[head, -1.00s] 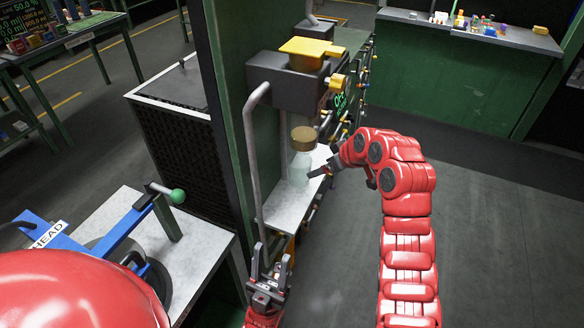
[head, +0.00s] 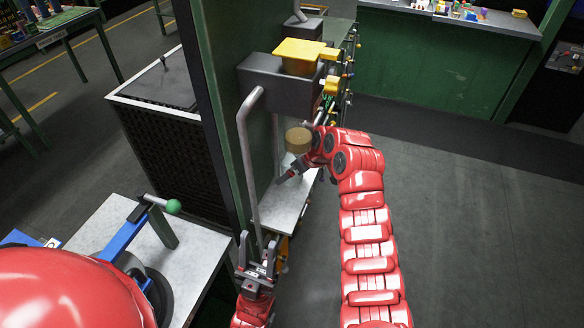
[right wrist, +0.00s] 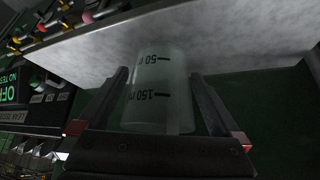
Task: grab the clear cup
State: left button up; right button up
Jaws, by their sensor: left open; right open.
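The clear cup (right wrist: 160,88) has dark volume marks and shows in the right wrist view between the two fingers of my right gripper (right wrist: 158,78). The fingers are open on either side of it, with a gap visible at least on the right. In the head view the cup (head: 287,160) stands on the pale shelf under a brown round part (head: 299,138), mostly hidden by my right gripper (head: 286,178). My left gripper (head: 259,250) is open and empty, low in the head view beside the stand.
A grey bent pipe (head: 249,160) runs beside the pale shelf (head: 284,207). A dark box (head: 270,85) with a yellow top overhangs the cup. The floor at right is clear.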

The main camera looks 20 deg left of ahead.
jog(key=shift+f, duration=0.2)
jog(key=shift+c, duration=0.6)
jog(key=c, duration=1)
jog(key=shift+r, duration=0.15)
jog(key=shift+c, duration=0.2)
